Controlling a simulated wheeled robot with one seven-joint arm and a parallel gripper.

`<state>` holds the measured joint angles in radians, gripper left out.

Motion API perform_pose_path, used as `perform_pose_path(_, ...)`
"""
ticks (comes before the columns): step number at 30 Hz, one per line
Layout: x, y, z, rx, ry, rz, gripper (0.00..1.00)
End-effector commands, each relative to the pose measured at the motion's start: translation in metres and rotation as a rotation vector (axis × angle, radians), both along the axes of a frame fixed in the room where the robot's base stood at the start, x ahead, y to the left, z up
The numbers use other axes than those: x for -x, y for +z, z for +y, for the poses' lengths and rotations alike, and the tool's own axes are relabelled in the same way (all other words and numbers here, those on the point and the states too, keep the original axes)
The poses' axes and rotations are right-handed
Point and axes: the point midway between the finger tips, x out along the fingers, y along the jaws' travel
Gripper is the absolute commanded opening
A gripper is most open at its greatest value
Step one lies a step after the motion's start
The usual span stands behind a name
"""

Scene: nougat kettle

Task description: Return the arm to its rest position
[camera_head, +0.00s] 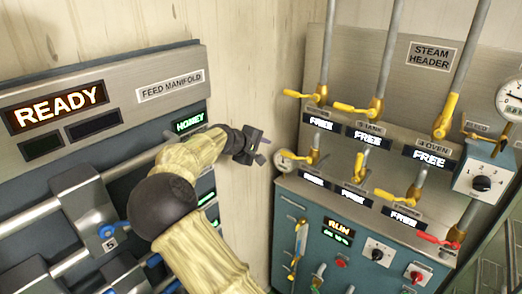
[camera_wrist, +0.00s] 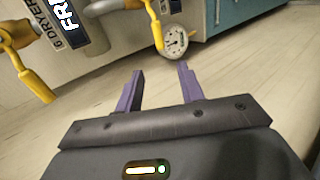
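My arm reaches up from the bottom of the head view, in pale yellow covering with a dark round joint. My gripper (camera_head: 262,150) is in front of the bare wall between the two panels. In the wrist view its two purple fingers (camera_wrist: 162,80) stand apart with nothing between them. It touches no valve or handle that I can see.
The feed manifold panel (camera_head: 25,92) with a READY display stands at left, partly behind my arm. The steam header panel (camera_head: 400,95) with yellow valve handles (camera_head: 357,109) and a red handle (camera_head: 438,239) stands at right. A gauge (camera_wrist: 174,42) is near the fingers in the wrist view.

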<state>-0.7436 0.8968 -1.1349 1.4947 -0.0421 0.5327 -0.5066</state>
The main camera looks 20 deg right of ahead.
Motion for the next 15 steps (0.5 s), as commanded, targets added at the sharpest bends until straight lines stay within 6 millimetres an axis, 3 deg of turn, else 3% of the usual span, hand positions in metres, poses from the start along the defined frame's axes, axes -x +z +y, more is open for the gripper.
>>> perform_pose_path(4,0.005,-0.005,-0.007,-0.028,-0.017,0.002,0.38)
perform_pose_path(7,0.021,-0.022,-0.021,-0.107,-0.062,0.013,0.38)
perform_pose_path(11,0.059,-0.056,-0.040,-0.281,-0.159,0.029,0.38)
perform_pose_path(15,0.109,-0.088,-0.039,-0.488,-0.257,0.047,0.38)
